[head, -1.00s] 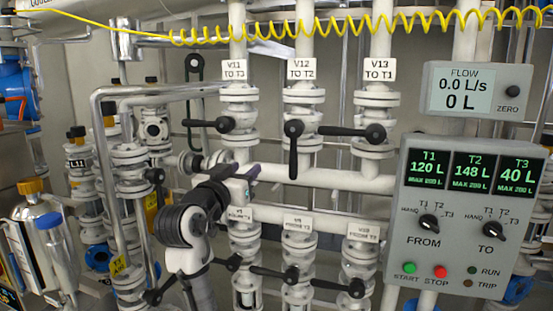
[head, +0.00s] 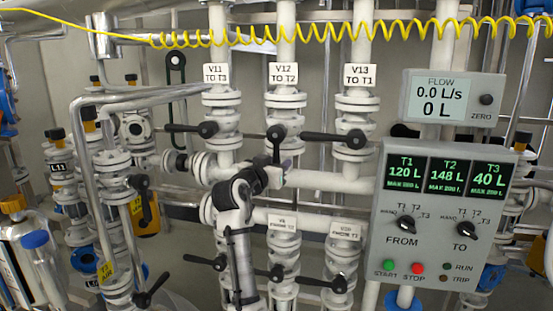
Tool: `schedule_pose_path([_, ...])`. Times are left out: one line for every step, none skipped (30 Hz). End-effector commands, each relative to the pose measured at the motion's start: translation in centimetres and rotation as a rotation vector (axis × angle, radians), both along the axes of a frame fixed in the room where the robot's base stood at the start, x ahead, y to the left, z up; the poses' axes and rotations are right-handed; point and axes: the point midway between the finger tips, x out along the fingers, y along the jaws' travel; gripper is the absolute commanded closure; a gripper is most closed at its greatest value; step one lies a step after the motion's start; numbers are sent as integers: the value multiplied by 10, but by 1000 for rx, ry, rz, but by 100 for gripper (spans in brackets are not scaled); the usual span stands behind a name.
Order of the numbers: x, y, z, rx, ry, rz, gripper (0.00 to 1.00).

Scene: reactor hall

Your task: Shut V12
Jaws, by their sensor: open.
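Valve V12 is the middle one of the upper row, under its white "V12 TO T2" tag (head: 283,73). Its black handle (head: 276,146) points down, in line with the white pipe. My gripper (head: 285,170) is at the handle's lower end, in front of the pipe, with dark fingers open. The handle's tip is close to the fingers; I cannot tell whether it is between them or touching.
V11's handle (head: 192,128) and V13's handle (head: 330,137) lie level, on either side. Lower valves with level handles (head: 268,273) stand below. A control panel (head: 437,220) is at right. A yellow coiled hose (head: 300,35) hangs across the top.

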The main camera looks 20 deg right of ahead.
Motion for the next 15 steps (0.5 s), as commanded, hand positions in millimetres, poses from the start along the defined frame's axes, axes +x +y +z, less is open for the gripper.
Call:
schedule_pose_path([2, -2, 1, 0, 0, 0, 60])
schedule_pose_path([3, -3, 0, 0, 0, 0, 60])
schedule_pose_path([4, -3, 0, 0, 0, 1, 60])
schedule_pose_path([4, -3, 0, 0, 0, 1, 60])
schedule_pose_path([4, -4, 0, -1, -1, 1, 60])
schedule_pose_path([4, -4, 0, -1, -1, 1, 60])
schedule_pose_path([4, -4, -1, -1, -1, 1, 60])
schedule_pose_path([4, -3, -1, -1, -1, 1, 60])
schedule_pose_path([4, -3, -1, -1, -1, 1, 60])
schedule_pose_path([4, -3, -1, -1, -1, 1, 60])
schedule_pose_path([4, -3, -1, -1, -1, 1, 61])
schedule_pose_path([4, -3, -1, -1, -1, 1, 66])
schedule_pose_path([4, -3, -1, -1, -1, 1, 70])
schedule_pose_path([4, -3, -1, -1, -1, 1, 74])
schedule_pose_path([4, -3, -1, 0, 0, 1, 79])
